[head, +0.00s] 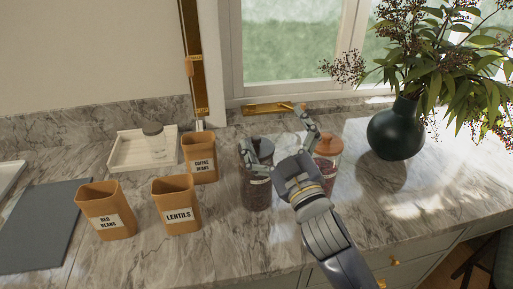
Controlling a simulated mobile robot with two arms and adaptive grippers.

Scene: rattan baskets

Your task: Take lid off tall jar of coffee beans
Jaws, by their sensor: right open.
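A tall glass jar (257,194) with dark contents stands upright on the marble counter, near the middle of the head view. Its dark lid (264,147) is on top and partly hidden by my gripper. My right gripper (275,130) reaches in from the lower right with its fingers spread open. One finger is in front of the jar's upper part, the other is to the right of the lid. I cannot tell whether either touches. My left gripper is not in view.
A second jar (328,164) with an orange-brown lid stands close on the right, partly behind my gripper. Orange-brown containers labelled red beans (107,212), lentils (177,205) and coffee beans (201,160) stand left. A green vase (396,130) stands right. A white tray (128,150) holds a small jar (155,140).

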